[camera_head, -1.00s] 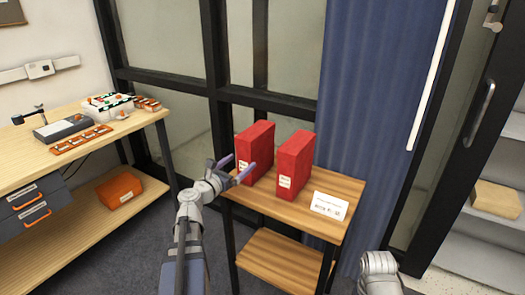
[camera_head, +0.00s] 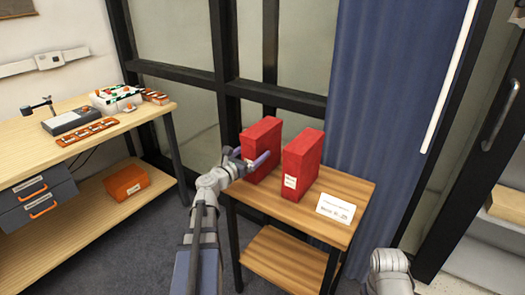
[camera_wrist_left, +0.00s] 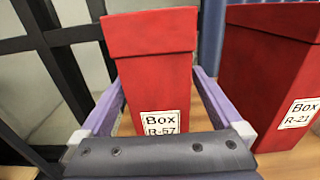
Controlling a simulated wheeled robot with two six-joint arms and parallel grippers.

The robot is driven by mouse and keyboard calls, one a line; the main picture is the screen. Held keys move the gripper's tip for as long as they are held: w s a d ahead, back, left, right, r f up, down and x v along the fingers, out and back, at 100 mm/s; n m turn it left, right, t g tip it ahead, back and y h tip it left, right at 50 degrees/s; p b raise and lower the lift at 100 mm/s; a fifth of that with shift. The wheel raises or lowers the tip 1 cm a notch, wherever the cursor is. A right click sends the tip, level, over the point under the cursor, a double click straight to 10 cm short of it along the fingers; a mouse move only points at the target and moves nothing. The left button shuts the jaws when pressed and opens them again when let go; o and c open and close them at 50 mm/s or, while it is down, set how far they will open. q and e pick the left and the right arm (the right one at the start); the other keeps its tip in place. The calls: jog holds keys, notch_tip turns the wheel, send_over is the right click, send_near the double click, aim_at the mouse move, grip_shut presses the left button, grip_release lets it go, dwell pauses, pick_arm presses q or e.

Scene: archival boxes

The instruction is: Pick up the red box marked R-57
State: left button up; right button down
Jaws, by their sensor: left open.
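Two red boxes stand upright on a small wooden table (camera_head: 280,209). The left red box (camera_head: 264,138) carries a label reading "Box R-57" in the left wrist view (camera_wrist_left: 150,75). The right red box (camera_head: 305,160) is labelled "Box R-21" in the left wrist view (camera_wrist_left: 275,75). My left gripper (camera_head: 251,163) is open, with its purple fingers on either side of the R-57 box; the left wrist view (camera_wrist_left: 160,105) shows them flanking its lower part. I cannot tell if the fingers touch it. My right gripper is not in view; only part of that arm shows.
A workbench (camera_head: 20,160) with a device and trays is at left. An orange box (camera_head: 126,183) lies on its lower shelf. Glass panels and a blue curtain (camera_head: 375,110) stand behind the table.

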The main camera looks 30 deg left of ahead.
pick_arm(q)
jog(key=w, duration=0.3)
jog(key=w+f, duration=0.1)
jog(key=w, duration=0.1)
jog(key=shift+w+d+b, duration=0.1)
jog(key=shift+b, duration=0.3)
jog(key=shift+c, duration=0.4)
jog(key=shift+r, duration=0.1)
grip_shut()
